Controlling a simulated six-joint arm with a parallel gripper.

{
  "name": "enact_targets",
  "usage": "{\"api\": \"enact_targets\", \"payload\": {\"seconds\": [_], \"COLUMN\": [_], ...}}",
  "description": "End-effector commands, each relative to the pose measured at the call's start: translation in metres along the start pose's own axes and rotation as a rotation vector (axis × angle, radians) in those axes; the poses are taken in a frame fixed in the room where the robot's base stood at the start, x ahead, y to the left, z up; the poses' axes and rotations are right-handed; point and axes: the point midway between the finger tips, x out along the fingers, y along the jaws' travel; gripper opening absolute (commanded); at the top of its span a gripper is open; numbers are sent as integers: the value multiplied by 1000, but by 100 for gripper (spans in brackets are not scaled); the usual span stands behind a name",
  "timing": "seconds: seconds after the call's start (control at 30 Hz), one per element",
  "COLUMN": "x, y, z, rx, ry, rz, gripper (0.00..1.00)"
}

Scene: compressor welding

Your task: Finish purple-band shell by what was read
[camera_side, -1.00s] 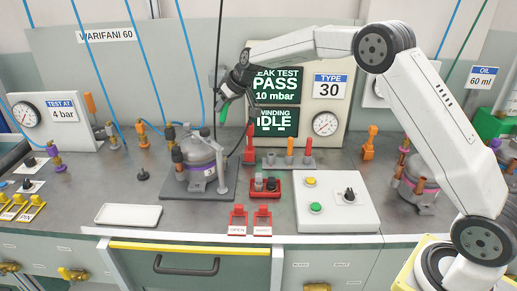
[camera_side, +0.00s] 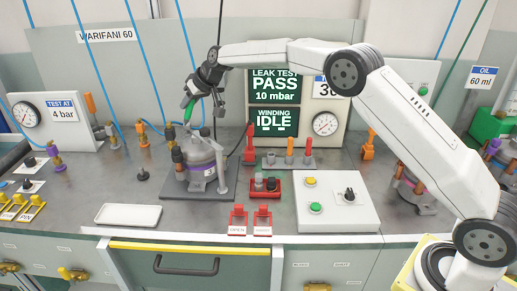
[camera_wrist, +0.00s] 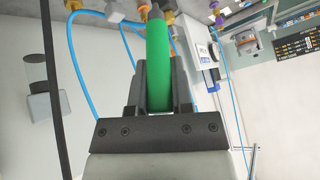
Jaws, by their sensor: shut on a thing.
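The purple-band shell (camera_side: 197,155) is a grey compressor with a purple band near its label. It stands upright on a dark plate (camera_side: 222,190) left of centre, with copper and dark fittings on its left side. My gripper (camera_side: 190,105) is above the shell and to its upper left. It is shut on a green-handled tool (camera_side: 188,110), which also fills the middle of the wrist view (camera_wrist: 158,60). A screen (camera_side: 275,85) reads leak test PASS, 10 mbar; a lower screen (camera_side: 274,122) reads winding IDLE.
A white tray (camera_side: 130,215) lies at the front left. A control box (camera_side: 335,205) with yellow and green buttons stands at the front right. Red OPEN switches (camera_side: 238,218) sit at the front edge. Blue hoses (camera_side: 152,70) hang behind my gripper. Another shell (camera_side: 408,180) stands at right.

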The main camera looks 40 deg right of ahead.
Motion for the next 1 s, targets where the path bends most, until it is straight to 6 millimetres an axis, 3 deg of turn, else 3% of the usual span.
{"api": "enact_targets", "payload": {"seconds": [1.0], "x": [44], "y": [12], "z": [36], "rx": [1], "ry": [1], "rz": [2], "gripper": [0]}}
